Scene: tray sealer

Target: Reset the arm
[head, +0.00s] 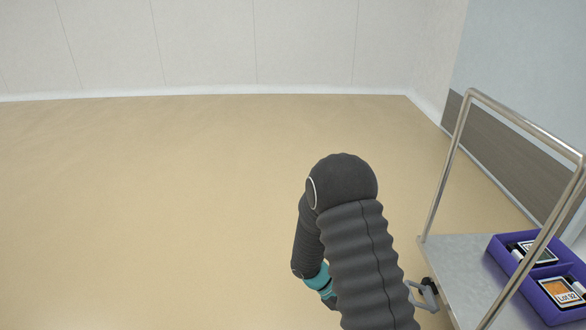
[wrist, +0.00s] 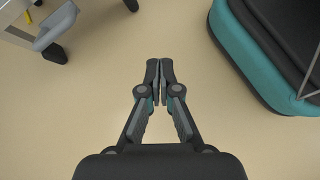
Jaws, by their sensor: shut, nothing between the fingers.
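My gripper (wrist: 160,84) shows in the wrist view with its two dark fingers together, shut and empty, above the tan floor. In the head view my arm, in a dark ribbed sleeve, is bent in the lower middle. The gripper itself is hidden there behind the arm.
A metal cart (head: 460,275) with a tall tube handle stands at the right of the head view, close to my arm. A purple divided tray (head: 495,255) with labelled items lies on it. A cart caster (wrist: 57,53) shows top left in the wrist view. Open floor (head: 150,200) lies left.

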